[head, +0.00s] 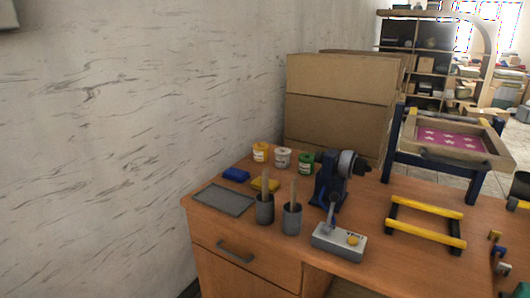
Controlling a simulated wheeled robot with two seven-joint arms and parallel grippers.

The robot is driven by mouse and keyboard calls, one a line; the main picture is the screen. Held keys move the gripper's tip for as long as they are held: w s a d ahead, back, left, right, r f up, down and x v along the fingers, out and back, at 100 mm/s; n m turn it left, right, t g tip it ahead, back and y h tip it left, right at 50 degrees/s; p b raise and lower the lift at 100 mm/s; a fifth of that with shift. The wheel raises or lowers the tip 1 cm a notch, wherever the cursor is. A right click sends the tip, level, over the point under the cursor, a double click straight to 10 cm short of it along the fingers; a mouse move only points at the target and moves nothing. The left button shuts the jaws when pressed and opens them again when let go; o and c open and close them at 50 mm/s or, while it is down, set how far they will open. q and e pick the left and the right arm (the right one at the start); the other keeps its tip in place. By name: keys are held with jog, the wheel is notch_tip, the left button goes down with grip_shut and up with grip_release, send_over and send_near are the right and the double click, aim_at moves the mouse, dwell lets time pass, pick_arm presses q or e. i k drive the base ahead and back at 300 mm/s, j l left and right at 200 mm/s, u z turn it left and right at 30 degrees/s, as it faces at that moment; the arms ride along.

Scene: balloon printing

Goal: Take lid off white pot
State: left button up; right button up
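The white pot (283,160) stands upright near the back edge of the wooden desk, between a yellow pot (260,154) on its left and a green pot (306,166) on its right. Its top looks whitish, but it is too small to make out the lid clearly. Neither of my grippers shows in the head view.
In front of the pots lie a blue block (236,174), a yellow block (265,185) and a grey mat (223,200). Two grey cups (264,211) hold sticks. A dark blue machine (330,185) stands right of the pots. Cardboard boxes (335,110) rise behind.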

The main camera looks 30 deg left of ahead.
aim_at(280, 151)
jog(key=i+j, duration=0.15)
jog(key=j, duration=0.25)
jog(key=i+j, duration=0.1)
jog(key=j, duration=0.3)
jog(key=i+j, duration=0.15)
jog(key=j, duration=0.2)
jog(key=i+j, duration=0.1)
jog(key=j, duration=0.3)
jog(key=i+j, duration=0.15)
jog(key=j, duration=0.25)
jog(key=i+j, duration=0.1)
jog(key=j, duration=0.3)
jog(key=i+j, duration=0.15)
jog(key=j, duration=0.2)
